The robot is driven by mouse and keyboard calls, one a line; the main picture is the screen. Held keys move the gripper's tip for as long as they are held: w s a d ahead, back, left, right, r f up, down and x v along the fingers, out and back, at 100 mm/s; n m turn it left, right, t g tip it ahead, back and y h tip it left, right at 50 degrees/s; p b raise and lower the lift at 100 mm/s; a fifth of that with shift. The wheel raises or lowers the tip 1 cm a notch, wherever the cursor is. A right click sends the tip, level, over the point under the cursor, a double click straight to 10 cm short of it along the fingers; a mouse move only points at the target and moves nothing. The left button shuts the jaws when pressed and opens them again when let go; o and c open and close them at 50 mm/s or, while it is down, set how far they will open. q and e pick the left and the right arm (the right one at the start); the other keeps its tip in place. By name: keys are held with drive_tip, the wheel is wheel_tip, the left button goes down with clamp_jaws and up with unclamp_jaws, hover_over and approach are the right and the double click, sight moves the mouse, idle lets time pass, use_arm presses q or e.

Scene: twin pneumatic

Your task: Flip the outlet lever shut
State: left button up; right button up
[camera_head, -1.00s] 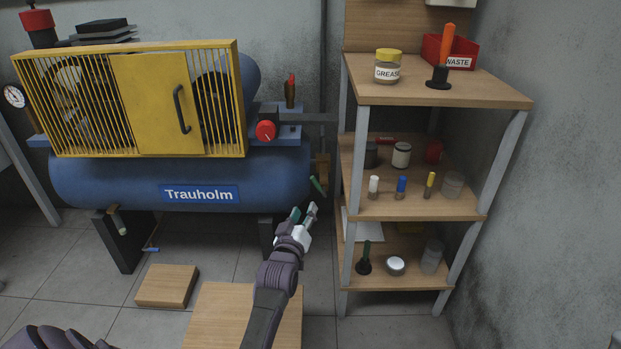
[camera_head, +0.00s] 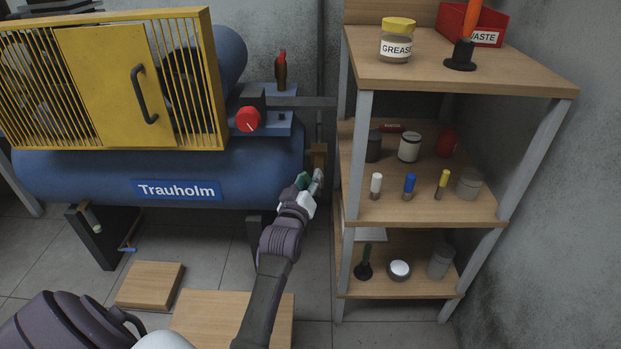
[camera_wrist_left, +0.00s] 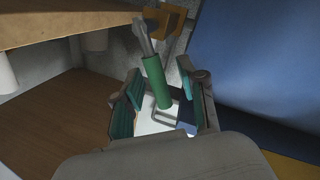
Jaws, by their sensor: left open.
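The outlet lever has a green cylindrical grip (camera_wrist_left: 156,82) on a grey metal arm, seen in the left wrist view. It joins a brass-coloured fitting (camera_wrist_left: 163,22) at the top. My left gripper (camera_wrist_left: 163,90) is open, with one finger on each side of the grip's near end. I cannot tell whether either finger touches it. In the head view my left gripper (camera_head: 310,181) is at the right end of the blue compressor tank (camera_head: 90,178), by the shelf post. There I cannot make out the lever apart from the gripper. My right gripper is not in view.
A wooden shelf unit (camera_head: 470,80) with jars and small bottles stands close to the right of my left gripper. A red knob (camera_head: 247,119) is above the tank. A low wooden block (camera_head: 150,284) lies on the floor.

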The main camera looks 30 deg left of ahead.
use_arm(q)
clamp_jaws()
drive_tip(key=shift+s+a, duration=0.1)
idle(0.5)
drive_tip(key=shift+s+a+f+n+p, duration=0.15)
drive_tip(key=shift+n+p, duration=0.2)
drive_tip(key=shift+n, duration=0.25)
drive_tip(key=shift+s+a+f+n+p, duration=0.15)
drive_tip(key=shift+n+p, duration=0.15)
drive_tip(key=shift+n, duration=0.3)
drive_tip(key=shift+s+a+f+n+t+y+b, duration=0.1)
drive_tip(key=shift+a+f+n+t+y+b, duration=0.35)
drive_tip(key=shift+n, duration=1.3)
drive_tip(key=shift+s+f+n+g+y+b, duration=0.1)
drive_tip(key=shift+f+n+y, duration=0.6)
drive_tip(key=shift+n, duration=1)
drive_tip(key=shift+s+a+f+n+t+y+b, duration=0.1)
drive_tip(key=shift+a+f+n+t+y+b, duration=0.2)
drive_tip(key=shift+f+n, duration=0.95)
drive_tip(key=shift+d+r+n, duration=0.1)
drive_tip(key=shift+r+n, duration=0.4)
drive_tip(key=shift+n, duration=0.2)
